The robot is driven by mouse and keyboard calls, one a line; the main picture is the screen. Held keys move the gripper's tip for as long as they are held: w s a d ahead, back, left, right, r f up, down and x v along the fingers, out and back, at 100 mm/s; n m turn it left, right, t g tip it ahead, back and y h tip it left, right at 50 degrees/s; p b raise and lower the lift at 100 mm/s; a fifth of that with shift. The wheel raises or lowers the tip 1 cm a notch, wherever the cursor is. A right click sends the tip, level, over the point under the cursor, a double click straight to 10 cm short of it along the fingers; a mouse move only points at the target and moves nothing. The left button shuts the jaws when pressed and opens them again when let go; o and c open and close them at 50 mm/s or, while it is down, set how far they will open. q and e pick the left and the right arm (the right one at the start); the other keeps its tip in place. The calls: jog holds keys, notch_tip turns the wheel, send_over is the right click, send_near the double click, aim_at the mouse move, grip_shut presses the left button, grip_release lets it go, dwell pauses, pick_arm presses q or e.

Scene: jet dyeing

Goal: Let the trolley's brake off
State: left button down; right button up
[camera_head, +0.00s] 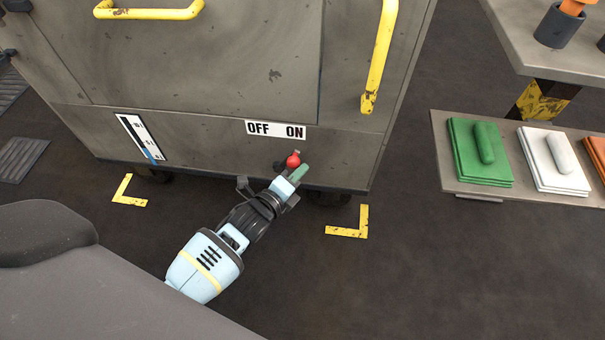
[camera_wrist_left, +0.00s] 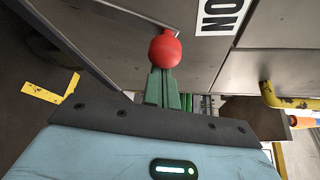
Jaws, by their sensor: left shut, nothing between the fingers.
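The trolley (camera_head: 215,75) is a worn grey metal cart filling the upper left of the head view. A white label (camera_head: 275,129) reading OFF and ON is on its lower front. The brake lever's red ball knob (camera_head: 293,161) sits below the ON end; it also shows in the left wrist view (camera_wrist_left: 165,50). My left gripper (camera_head: 299,173), with green fingers, is shut and empty, right at the knob. In the left wrist view its fingertips (camera_wrist_left: 161,74) overlap the knob's lower edge; I cannot tell whether they touch. My right gripper is out of view.
Yellow corner marks (camera_head: 350,230) lie on the dark floor at the trolley's front corners. A yellow handle (camera_head: 379,55) stands upright on the trolley's front. At right, a low shelf (camera_head: 480,190) bears green, white and orange pads. The floor at lower right is clear.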

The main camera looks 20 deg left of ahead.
aim_at(290, 163)
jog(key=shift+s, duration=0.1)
